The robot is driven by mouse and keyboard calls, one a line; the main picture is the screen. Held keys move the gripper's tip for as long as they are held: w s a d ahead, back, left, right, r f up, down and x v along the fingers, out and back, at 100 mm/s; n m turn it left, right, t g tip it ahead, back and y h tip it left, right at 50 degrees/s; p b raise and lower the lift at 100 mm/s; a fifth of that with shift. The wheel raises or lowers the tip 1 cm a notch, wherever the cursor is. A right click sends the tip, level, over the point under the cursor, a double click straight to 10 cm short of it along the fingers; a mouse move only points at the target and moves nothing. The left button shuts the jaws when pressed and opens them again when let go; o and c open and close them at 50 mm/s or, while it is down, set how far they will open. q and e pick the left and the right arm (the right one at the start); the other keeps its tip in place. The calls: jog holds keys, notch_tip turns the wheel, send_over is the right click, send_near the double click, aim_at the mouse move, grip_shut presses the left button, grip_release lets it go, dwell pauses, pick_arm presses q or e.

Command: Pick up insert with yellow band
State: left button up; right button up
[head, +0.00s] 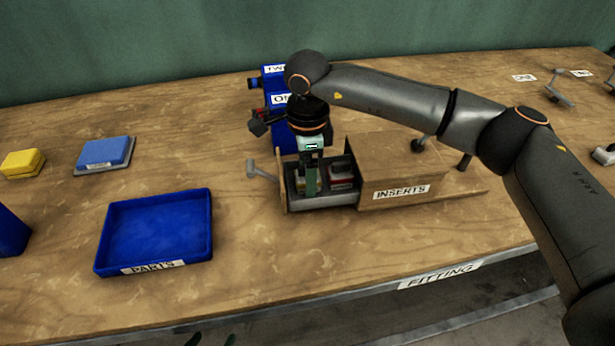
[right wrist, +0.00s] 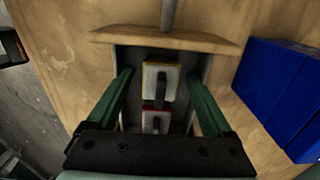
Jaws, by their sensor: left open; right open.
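The insert with the yellow band (right wrist: 150,80) is a pale block with a dark raised grip. It lies in the open drawer, nearest its front panel; in the head view it shows partly behind my gripper. An insert with a red band (right wrist: 146,121) lies behind it. My right gripper (right wrist: 158,77) is open, with its green fingers on either side of the yellow-banded insert, apart from it. In the head view my right gripper (head: 312,187) points down into the drawer. What seem to be my left gripper's dark fingertips (head: 212,341) barely show, apart, at the bottom edge.
The wooden INSERTS box (head: 405,165) holds the drawer (head: 335,198). An empty blue PARTS tray (head: 155,230), a blue block (head: 105,151) and a yellow block (head: 22,163) are on the left. The table's front middle is clear.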

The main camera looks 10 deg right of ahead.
grip_shut()
dwell(0.7)
